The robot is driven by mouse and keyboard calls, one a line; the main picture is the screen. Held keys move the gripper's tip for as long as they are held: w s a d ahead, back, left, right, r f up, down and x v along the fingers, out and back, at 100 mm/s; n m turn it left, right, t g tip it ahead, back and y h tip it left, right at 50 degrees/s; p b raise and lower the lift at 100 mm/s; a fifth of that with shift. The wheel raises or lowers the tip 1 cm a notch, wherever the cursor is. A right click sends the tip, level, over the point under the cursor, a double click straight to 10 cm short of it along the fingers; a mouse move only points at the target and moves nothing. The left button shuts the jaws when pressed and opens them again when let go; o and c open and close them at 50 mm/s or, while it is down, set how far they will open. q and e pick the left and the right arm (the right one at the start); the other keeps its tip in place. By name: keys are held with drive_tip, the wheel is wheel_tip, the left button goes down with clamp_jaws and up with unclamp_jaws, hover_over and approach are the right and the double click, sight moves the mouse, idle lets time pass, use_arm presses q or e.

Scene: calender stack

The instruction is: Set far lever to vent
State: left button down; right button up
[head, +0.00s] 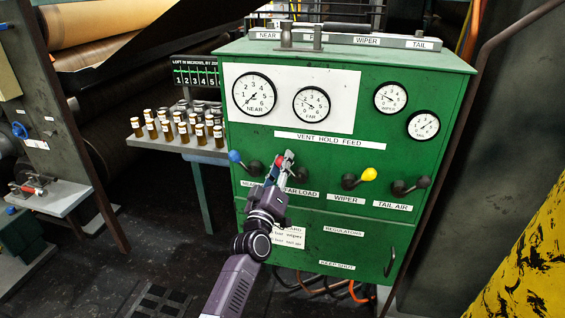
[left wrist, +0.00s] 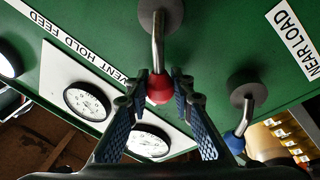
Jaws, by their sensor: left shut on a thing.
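The green cabinet (head: 340,180) carries a row of levers under a "VENT HOLD FEED" label (head: 327,139). The far lever has a red knob (left wrist: 160,88) on a bent metal stem, above the "FAR LOAD" label (head: 302,193). My left gripper (head: 284,161) is at this lever and shut on the red knob, which sits between the blue-padded fingers (left wrist: 153,100) in the left wrist view. In that view its stem runs roughly parallel to the near lever's. My gripper and wrist hide much of the far lever in the head view. My right gripper is not in view.
The blue-knobbed near lever (head: 235,156) leans up-left, close beside my gripper. The yellow-knobbed wiper lever (head: 369,174) and dark tail lever (head: 423,182) lean up-right. Gauges sit above. A shelf of brown sample jars (head: 180,130) stands left of the cabinet.

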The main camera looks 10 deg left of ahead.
use_arm(q)
drive_tip(key=shift+f, duration=0.2)
drive_tip(key=c, duration=1.7)
unclamp_jaws()
drive_tip(key=shift+a+r, duration=0.1)
drive_tip(key=shift+o, duration=0.2)
drive_tip(key=shift+s, duration=0.15)
drive_tip(key=v, duration=1.1)
drive_tip(key=shift+s, duration=0.35)
drive_tip(key=shift+f, duration=0.2)
